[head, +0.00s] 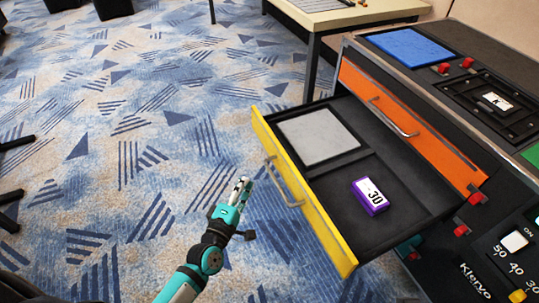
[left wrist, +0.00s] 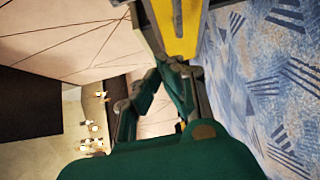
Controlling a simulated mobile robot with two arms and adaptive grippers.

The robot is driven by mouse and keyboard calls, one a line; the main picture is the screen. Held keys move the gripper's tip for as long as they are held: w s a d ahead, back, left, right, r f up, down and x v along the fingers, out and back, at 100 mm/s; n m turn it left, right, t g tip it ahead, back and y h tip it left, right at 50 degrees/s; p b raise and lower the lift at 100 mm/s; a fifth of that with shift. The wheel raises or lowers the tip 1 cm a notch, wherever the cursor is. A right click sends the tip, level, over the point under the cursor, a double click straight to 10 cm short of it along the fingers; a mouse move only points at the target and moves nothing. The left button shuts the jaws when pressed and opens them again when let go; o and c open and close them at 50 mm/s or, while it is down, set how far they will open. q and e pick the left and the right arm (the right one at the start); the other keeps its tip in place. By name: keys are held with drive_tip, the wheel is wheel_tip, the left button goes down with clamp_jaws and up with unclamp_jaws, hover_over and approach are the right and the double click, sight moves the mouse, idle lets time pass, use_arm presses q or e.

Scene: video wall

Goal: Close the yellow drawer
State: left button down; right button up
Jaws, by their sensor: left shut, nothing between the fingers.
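The yellow drawer (head: 291,183) stands pulled well out of the dark cabinet, with its yellow front and metal bar handle (head: 278,182) facing left. Inside it lie a light grey square panel (head: 318,136) and a purple box marked 30 (head: 369,196). My left gripper (head: 243,183) is shut and empty. It is left of the drawer front, close to the handle in the picture; I cannot tell whether they touch. In the left wrist view the gripper (left wrist: 172,64) points toward the yellow drawer front (left wrist: 180,28). My right gripper is not visible.
The orange drawer (head: 410,120) above is shut. The cabinet top carries a blue panel (head: 411,47) and red knobs; a control panel with a white switch (head: 515,241) is at lower right. A pale table (head: 345,14) stands behind. Carpet left of the drawer is largely clear.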

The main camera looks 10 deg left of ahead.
use_arm(q)
drive_tip(key=b, duration=0.2)
approach(275, 145)
drive_tip(key=w+a, duration=0.2)
drive_tip(key=w, duration=0.1)
drive_tip(key=shift+w+d, duration=0.6)
drive_tip(key=shift+d, duration=0.25)
drive_tip(key=shift+w+d, duration=0.35)
drive_tip(key=shift+d, duration=0.1)
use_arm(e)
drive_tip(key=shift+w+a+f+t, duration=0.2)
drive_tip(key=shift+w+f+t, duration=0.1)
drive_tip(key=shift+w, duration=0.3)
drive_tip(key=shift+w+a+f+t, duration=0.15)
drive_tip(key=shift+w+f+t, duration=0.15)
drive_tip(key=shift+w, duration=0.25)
use_arm(q)
drive_tip(key=shift+d, duration=0.1)
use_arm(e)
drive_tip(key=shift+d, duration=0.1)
